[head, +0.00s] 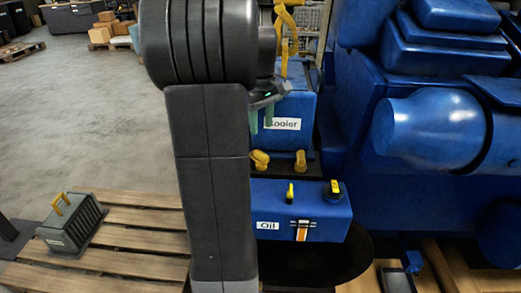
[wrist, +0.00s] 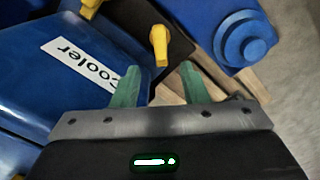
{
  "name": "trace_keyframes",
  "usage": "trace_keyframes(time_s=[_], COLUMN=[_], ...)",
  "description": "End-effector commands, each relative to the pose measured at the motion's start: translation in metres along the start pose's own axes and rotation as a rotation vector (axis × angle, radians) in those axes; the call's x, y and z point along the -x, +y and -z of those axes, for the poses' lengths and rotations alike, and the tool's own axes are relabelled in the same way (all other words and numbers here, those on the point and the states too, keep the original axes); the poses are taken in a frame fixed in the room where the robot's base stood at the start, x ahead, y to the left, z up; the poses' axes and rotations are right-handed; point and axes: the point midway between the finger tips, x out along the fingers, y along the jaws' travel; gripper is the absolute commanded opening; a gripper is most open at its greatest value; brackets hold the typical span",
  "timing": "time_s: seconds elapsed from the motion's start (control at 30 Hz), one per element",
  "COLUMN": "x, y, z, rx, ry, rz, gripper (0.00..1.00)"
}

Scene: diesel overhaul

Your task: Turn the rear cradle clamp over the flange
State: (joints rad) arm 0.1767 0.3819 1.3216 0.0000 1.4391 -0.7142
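The blue cooler (head: 290,108), labelled "Cooler", stands in its place beside the big blue engine. Its blue body also fills the left of the wrist view (wrist: 70,85). Two yellow cradle clamps show at its foot in the head view, one on the left (head: 260,160) lying slanted and one on the right (head: 300,160) more upright. In the wrist view one yellow clamp (wrist: 159,45) lies beyond my fingertips and another (wrist: 90,5) is cut off at the top edge. I cannot tell which is the rear one. My gripper (head: 261,121) is open and empty above them, beside the cooler; its green fingers are apart (wrist: 158,72).
A blue oil box (head: 285,226) with yellow caps sits in front of the cooler. The blue engine (head: 440,180) fills the right. Open floor lies to the left.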

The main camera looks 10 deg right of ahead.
Motion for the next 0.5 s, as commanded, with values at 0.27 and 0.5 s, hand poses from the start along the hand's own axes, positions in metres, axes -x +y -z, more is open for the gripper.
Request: trace_keyframes(time_s=[0.27,0.5], x=[-0.061,-0.093], y=[-0.001,0.000], z=[-0.001,0.000], rx=[-0.001,-0.001], ry=[-0.003,-0.001], rz=[0.002,0.001], gripper=[0.40,0.40])
